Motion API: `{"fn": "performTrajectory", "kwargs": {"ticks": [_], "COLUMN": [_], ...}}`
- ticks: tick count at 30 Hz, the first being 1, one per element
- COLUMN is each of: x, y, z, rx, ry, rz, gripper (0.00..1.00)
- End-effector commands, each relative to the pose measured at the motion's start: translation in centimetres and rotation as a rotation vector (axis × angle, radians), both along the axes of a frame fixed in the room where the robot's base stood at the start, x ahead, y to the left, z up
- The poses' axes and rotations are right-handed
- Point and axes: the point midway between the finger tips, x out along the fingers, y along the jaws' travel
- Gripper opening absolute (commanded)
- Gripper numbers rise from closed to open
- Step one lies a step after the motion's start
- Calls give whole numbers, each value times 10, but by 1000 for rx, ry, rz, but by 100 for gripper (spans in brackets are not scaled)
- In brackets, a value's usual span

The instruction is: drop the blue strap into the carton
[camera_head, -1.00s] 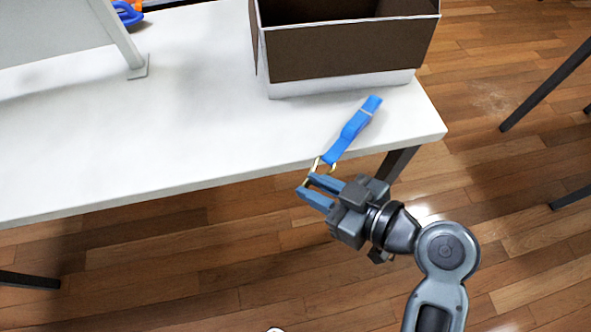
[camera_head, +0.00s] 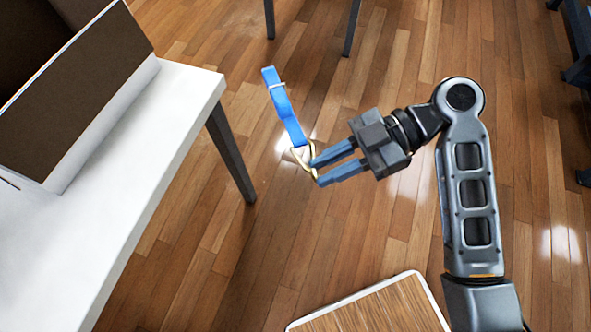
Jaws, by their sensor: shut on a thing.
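My gripper (camera_head: 316,174) is shut on the brass-coloured ring at one end of the blue strap (camera_head: 283,108). The strap extends from the ring towards the top left of the picture, with the wooden floor behind it. The carton (camera_head: 85,92), brown with white lower sides, stands on the white table at the upper left, partly cut off by the picture edge. The gripper and strap are to the right of the carton, apart from it. The carton's inside is dark and only partly in view.
The white table (camera_head: 150,160) fills the left side, with a dark leg (camera_head: 230,150) at its corner. A wood-topped surface with a pale rim (camera_head: 375,312) is at the bottom. Dark legs of other furniture show at the top and upper right. Open floor lies between.

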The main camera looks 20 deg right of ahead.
Motion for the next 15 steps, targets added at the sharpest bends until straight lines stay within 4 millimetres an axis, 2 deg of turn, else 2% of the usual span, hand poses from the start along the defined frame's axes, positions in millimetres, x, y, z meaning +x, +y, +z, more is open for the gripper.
{"fn": "performTrajectory", "kwargs": {"ticks": [6,15], "x": [0,0], "y": [-13,-13], "z": [1,0], "rx": [1,1], "ry": [-1,-1], "rz": [-1,0], "gripper": [0,0]}}
